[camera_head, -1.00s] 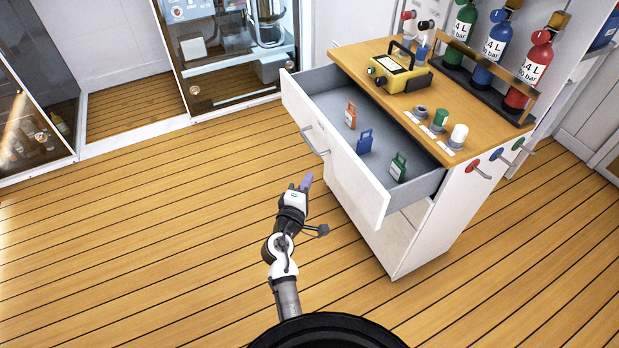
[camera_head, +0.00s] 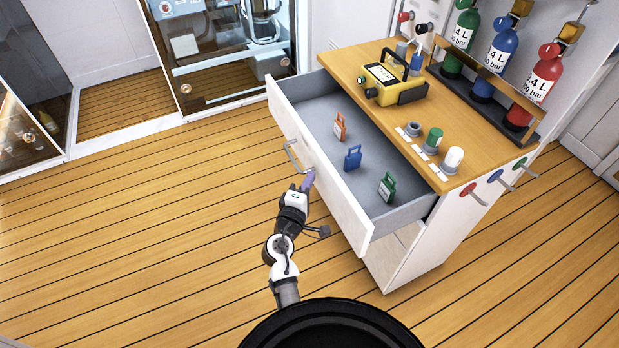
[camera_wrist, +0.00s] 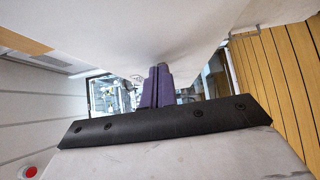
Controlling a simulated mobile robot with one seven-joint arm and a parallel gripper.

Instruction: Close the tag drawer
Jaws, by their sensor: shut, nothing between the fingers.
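The tag drawer (camera_head: 347,208) is pulled out from the white cabinet (camera_head: 400,262). Its white front carries a grey bar handle (camera_head: 293,157). Inside stand an orange tag (camera_head: 340,127), a blue tag (camera_head: 353,158) and a green tag (camera_head: 387,187). My gripper (camera_head: 309,178) is shut and empty, with purple fingers just outside the drawer front, right of the handle. In the wrist view the shut fingers (camera_wrist: 157,86) point toward a pale surface that fills the upper middle. I cannot tell whether the fingertips touch the front.
On the wooden cabinet top (camera_head: 395,118) are a yellow device (camera_head: 392,80), small valve caps and a rack of green, blue and red cylinders (camera_head: 496,52). Glass-fronted cabinets (camera_head: 215,50) stand at the back left. The plank floor (camera_head: 150,220) left of the drawer is clear.

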